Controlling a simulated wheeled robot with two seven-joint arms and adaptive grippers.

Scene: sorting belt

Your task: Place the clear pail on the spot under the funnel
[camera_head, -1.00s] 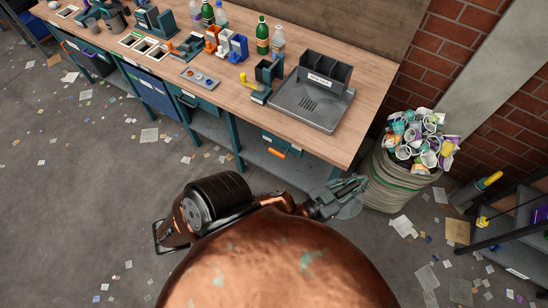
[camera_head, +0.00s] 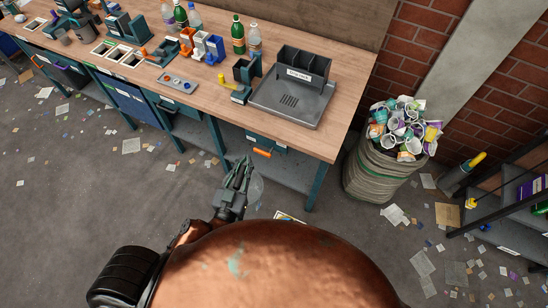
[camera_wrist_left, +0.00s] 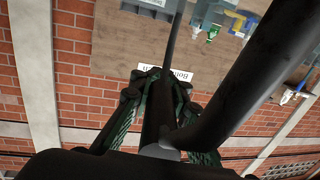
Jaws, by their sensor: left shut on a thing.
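My left gripper (camera_head: 243,168) is in front of the bench, low in the middle of the head view, with its fingers pointing up the picture. It is shut on the clear pail (camera_head: 256,189), a faint see-through round shape beside and partly behind the fingers. The pail's rim and exact tilt are hard to make out. In the left wrist view the gripper's fingers (camera_wrist_left: 155,105) show, but I cannot make out the pail there. A dark grey funnel-like part (camera_head: 68,5) is cut off at the top left edge; the spot under it is not clear. My right gripper is not in view.
The wooden bench (camera_head: 205,95) holds a grey tray with a divided box (camera_head: 298,75), bottles (camera_head: 238,38) and several small fixtures. A full sack of cups (camera_head: 375,175) stands right of the bench. Open floor with scraps lies left.

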